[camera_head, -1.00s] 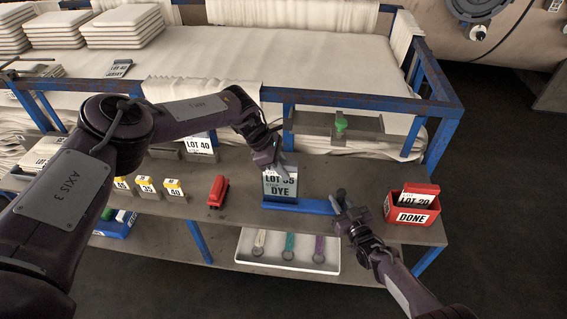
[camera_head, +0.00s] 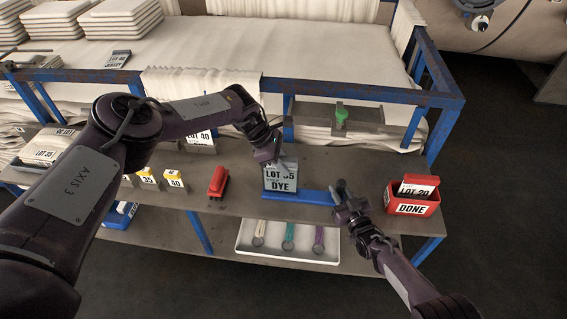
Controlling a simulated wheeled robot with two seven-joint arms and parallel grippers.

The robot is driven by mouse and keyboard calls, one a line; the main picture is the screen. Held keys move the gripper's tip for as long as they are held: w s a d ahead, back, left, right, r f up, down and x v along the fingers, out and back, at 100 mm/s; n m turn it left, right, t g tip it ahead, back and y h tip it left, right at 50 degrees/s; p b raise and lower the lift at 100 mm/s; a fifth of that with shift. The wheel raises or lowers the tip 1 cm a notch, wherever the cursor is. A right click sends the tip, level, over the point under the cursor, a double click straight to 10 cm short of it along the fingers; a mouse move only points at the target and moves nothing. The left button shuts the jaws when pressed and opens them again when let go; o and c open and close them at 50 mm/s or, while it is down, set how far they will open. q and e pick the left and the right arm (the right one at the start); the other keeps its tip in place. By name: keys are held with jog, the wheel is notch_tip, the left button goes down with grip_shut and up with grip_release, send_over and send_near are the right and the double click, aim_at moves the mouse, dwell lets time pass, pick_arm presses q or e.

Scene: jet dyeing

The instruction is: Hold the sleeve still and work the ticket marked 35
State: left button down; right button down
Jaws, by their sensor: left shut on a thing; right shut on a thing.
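The ticket marked LOT 35 and DYE (camera_head: 281,172) stands upright in a blue sleeve on the bench; how deep it sits is hard to tell. The sleeve has a long blue foot (camera_head: 303,196) reaching to the right. My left gripper (camera_head: 273,161) is shut on the ticket at its top edge and covers part of its upper print. My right gripper (camera_head: 340,194) is shut on the right end of the blue foot; its fingers hide that end.
A red DONE box (camera_head: 413,208) holding a LOT 20 ticket stands to the right. A red stapler-like object (camera_head: 218,182) and small yellow-topped blocks (camera_head: 147,175) are to the left. A white tray (camera_head: 288,256) lies on the lower shelf. A green knob (camera_head: 341,112) is behind.

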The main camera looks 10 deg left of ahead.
pick_arm(q)
jog(key=c, duration=1.2)
grip_release()
jog(key=shift+o, duration=0.2)
jog(key=v, duration=1.2)
pick_arm(e)
jog(key=c, duration=1.1)
grip_release()
jog(key=shift+s, duration=0.1)
